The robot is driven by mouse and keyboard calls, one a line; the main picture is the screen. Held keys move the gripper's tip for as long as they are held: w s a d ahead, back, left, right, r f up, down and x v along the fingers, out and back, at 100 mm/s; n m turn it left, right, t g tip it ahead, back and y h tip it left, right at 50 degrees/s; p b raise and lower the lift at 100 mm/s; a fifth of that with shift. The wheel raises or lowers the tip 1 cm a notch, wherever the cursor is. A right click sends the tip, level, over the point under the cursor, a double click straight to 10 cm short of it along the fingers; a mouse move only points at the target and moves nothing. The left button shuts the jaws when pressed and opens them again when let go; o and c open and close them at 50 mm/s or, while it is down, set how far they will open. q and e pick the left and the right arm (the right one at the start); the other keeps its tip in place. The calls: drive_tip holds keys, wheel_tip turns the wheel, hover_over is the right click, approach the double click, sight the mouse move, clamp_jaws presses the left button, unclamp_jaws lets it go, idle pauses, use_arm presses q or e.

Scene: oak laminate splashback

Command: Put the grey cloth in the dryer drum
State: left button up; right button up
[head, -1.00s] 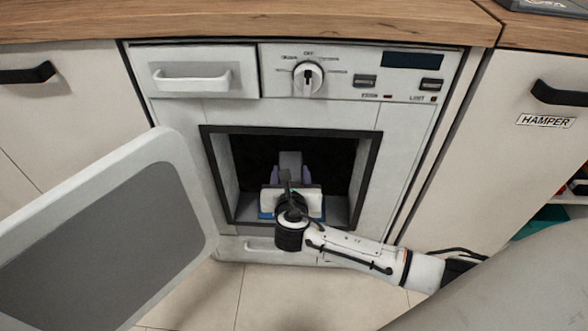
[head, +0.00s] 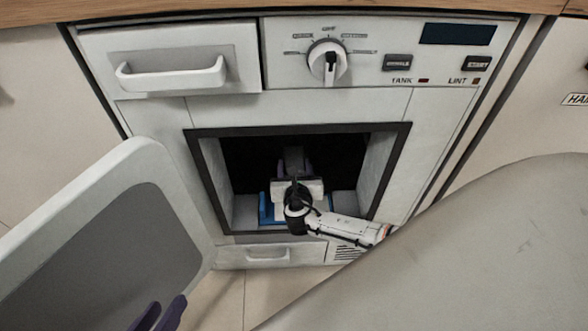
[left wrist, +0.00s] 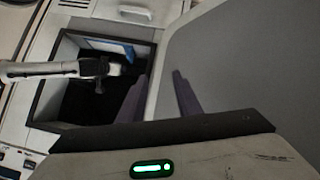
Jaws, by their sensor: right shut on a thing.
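The dryer drum (head: 375,165) is a dark square opening with a pale lining, and its door (head: 178,195) stands open to the left. My right gripper (head: 294,168) is inside the opening, with purple fingers reaching toward the dark back. It is shut on the grey cloth (head: 294,158), a small grey patch between its fingers; the gripper body hides much of it. My left gripper (head: 169,303) is at the lower left of the head view, in front of the door. Its purple fingers are apart and empty in the left wrist view (left wrist: 157,92).
A blue item (head: 265,208) lies on the drum floor beside my right gripper. A closed drawer (head: 170,73), a dial (head: 328,62) and buttons are above the opening. A wooden worktop (head: 200,8) runs along the top.

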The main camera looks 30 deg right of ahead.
wheel_tip(320, 180, down, 3)
drive_tip(key=shift+f+b, duration=0.1)
drive_tip(key=shift+b, duration=0.8)
drive_tip(key=shift+f, duration=0.1)
use_arm(q)
drive_tip(key=shift+d+r+t+h, duration=0.2)
drive_tip(key=shift+d+r+h, duration=0.05)
drive_tip(key=shift+r, duration=0.2)
drive_tip(key=shift+d+r+t+h, duration=0.2)
drive_tip(key=shift+d+r+h, duration=0.05)
drive_tip(key=shift+r, duration=0.2)
use_arm(e)
drive_tip(key=o, duration=1)
